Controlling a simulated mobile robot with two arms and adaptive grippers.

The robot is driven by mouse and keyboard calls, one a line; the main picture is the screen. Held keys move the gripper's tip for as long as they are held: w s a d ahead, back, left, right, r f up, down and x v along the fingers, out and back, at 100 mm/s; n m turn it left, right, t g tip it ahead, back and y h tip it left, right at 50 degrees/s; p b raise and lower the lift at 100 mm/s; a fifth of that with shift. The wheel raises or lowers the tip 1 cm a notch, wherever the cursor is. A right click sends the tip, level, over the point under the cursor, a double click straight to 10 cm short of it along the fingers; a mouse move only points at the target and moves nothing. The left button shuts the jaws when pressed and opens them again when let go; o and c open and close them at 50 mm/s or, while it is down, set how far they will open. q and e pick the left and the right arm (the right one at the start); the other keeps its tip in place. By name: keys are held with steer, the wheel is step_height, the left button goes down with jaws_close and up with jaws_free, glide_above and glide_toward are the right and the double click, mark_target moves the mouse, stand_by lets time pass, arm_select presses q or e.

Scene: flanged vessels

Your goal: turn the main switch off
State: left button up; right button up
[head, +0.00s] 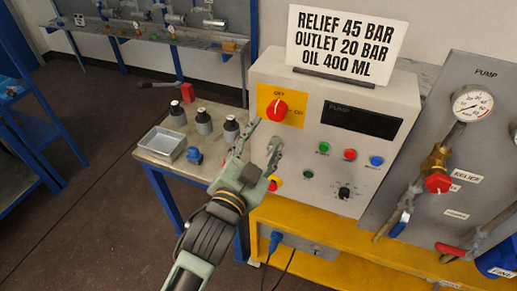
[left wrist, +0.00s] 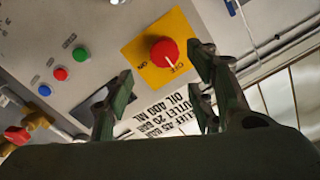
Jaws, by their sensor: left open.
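The main switch is a red round knob (head: 277,108) on a yellow plate (head: 296,119) at the upper left of the grey control panel. OFF is printed above the knob and ON to its right. My right gripper is not in view.
Green, red and blue buttons (head: 350,155) and a black dial (head: 344,193) are on the same panel. A sign (head: 345,45) stands on top. A side table at left holds a metal tray (head: 162,143) and several dark-topped grey cylinders. A pump board (head: 425,150) stands at right.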

arm_select(q)
steer(key=shift+v, duration=1.25)
steer(key=shift+f, duration=0.1)
